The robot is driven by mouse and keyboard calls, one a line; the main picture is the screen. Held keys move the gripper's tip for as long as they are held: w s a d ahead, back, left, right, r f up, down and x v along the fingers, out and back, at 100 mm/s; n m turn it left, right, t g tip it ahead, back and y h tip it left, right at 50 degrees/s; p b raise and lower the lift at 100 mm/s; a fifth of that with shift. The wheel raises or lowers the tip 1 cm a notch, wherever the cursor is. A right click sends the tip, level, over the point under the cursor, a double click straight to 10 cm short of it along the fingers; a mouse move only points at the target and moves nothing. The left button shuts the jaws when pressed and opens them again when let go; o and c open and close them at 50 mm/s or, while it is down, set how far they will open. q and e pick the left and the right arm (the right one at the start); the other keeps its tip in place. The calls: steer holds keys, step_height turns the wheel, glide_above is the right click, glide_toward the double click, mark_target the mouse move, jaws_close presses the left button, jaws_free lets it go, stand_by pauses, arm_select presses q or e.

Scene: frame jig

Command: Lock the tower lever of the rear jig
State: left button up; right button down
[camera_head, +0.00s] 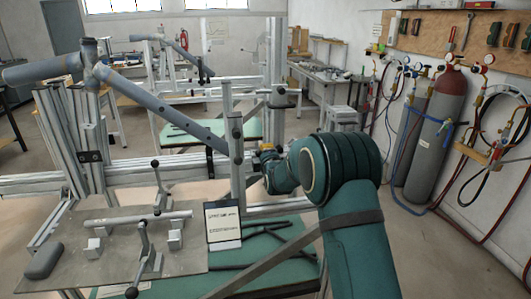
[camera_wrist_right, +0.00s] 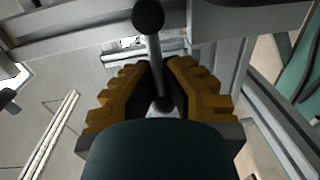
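The rear jig (camera_head: 80,140) is an aluminium-profile stand at the left and middle of the head view, bearing a grey-blue tube frame (camera_head: 160,105). Its slim upright tower (camera_head: 236,165) stands near the tube's lower end. My right gripper (camera_head: 266,155) is beside this tower, mostly hidden by my own arm. In the right wrist view its orange, dark-padded fingers (camera_wrist_right: 163,75) close around the shaft of a lever (camera_wrist_right: 154,50) with a black ball knob (camera_wrist_right: 148,16). The pads appear to touch the shaft. The lever's pivot is hidden. My left gripper is out of view.
Gas cylinders (camera_head: 443,110) and hoses stand along the right wall. Floor between my right arm and the cylinders is clear.

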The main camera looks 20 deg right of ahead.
steer(key=shift+f, duration=0.2)
stand_by(0.3)
steer(key=c, duration=1)
jaws_free()
steer(key=shift+d, duration=0.1)
steer(key=shift+c, duration=0.2)
steer(key=shift+r, duration=0.1)
steer(key=shift+s, duration=0.15)
steer(key=f+v, duration=0.1)
steer(key=v, duration=1)
steer(key=shift+s+r, duration=0.4)
steer(key=shift+r, duration=0.1)
steer(key=shift+f, duration=0.1)
